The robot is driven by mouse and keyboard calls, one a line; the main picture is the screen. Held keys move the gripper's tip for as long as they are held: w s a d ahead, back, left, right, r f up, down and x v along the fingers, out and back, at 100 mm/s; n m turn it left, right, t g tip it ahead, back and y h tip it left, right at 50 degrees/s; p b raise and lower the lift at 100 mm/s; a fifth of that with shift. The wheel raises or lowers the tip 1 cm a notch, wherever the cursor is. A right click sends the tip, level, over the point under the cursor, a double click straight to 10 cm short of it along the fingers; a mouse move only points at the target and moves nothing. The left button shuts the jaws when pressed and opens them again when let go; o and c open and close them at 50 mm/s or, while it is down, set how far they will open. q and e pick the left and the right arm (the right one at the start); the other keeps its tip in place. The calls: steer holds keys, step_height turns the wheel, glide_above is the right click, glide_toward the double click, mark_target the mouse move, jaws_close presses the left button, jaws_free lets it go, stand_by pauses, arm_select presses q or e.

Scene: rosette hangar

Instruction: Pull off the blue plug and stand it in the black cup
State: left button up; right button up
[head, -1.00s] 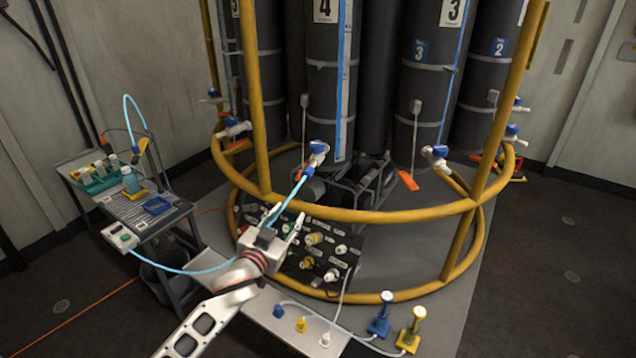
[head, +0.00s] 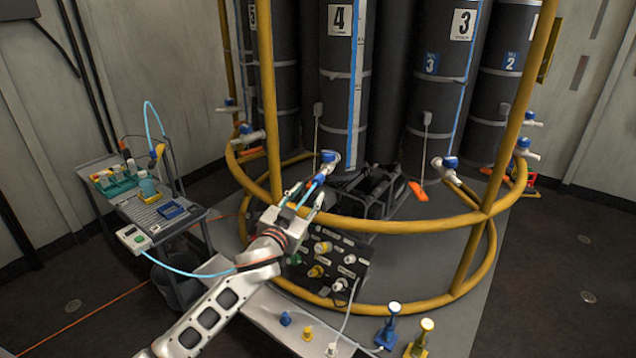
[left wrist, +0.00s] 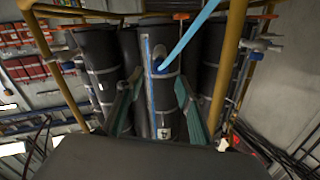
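The blue plug (head: 320,179) is at the upper end of a light-blue hose, just below the blue-handled white valve (head: 329,160) on the yellow rail by cylinder 4. The plug looks joined to the valve, but the contact is too small to be sure. My left gripper (head: 304,189) is open just below it, with the hose between its fingers. In the left wrist view, the blue end (left wrist: 161,66) lies ahead, between the spread fingers (left wrist: 155,95). I cannot make out a black cup for certain. My right gripper is out of view.
Yellow rails (head: 400,224) curve close to my left arm. A black connector panel (head: 325,262) sits below. A cart (head: 195,219) with bottles and small trays stands at left, a grey bin (head: 170,283) beneath it. Blue and yellow upright fittings (head: 388,335) stand at the front.

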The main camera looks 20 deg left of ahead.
mark_target(316, 183)
arm_select(q)
steer(key=w, duration=0.1)
steer(key=w+b, duration=0.1)
steer(key=w, duration=0.3)
steer(key=shift+w+d+b, duration=0.25)
steer(key=shift+b, duration=0.15)
steer(key=shift+w+d, duration=0.1)
steer(key=shift+w, duration=0.75)
stand_by(0.3)
stand_by(0.4)
steer(key=c, duration=0.8)
jaws_close()
